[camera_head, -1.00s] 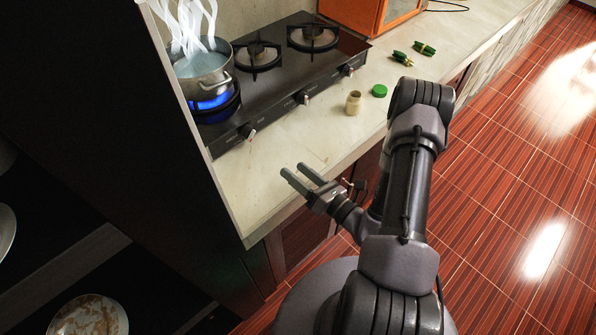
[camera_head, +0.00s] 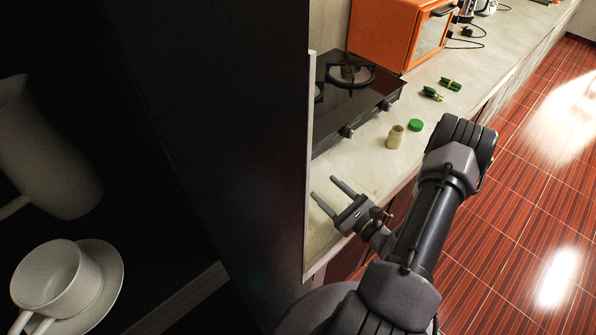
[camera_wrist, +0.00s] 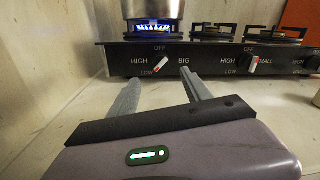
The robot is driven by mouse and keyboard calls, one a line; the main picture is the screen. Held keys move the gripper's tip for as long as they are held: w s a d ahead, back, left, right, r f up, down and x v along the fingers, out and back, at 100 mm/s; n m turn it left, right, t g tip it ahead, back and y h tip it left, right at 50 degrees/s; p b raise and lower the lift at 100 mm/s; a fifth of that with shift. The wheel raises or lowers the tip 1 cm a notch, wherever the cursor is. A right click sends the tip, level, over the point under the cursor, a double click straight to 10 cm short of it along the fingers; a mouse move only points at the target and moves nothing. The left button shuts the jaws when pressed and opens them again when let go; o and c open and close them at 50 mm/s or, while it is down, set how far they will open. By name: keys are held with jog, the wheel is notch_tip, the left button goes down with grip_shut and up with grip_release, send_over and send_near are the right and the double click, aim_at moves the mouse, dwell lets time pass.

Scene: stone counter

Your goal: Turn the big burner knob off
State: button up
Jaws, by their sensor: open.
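In the wrist view the big burner knob (camera_wrist: 162,64) sits on the black stove's front panel beside the label BIG. It is red and white and tilted, its slanted grip away from the OFF mark above it. Blue flame (camera_wrist: 157,27) burns under the metal pot (camera_wrist: 152,8) above it. My gripper (camera_wrist: 161,83) is open and empty; its fingers point toward the panel on either side of the knob in the picture, apart from it. In the head view my gripper (camera_head: 323,187) is over the counter; the dark cabinet hides the big burner and its knob.
The small burner knob (camera_wrist: 253,65) is to the right on the panel. The dark cabinet side (camera_head: 210,110) stands left of my gripper. A jar (camera_head: 395,137), a green lid (camera_head: 415,125) and an orange oven (camera_head: 385,30) are along the counter (camera_head: 365,165).

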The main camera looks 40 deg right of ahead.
aim_at(305, 170)
jog(key=w, duration=0.6)
jog(key=w+b, duration=0.1)
jog(key=w, duration=0.3)
jog(key=shift+a, duration=0.4)
grip_shut()
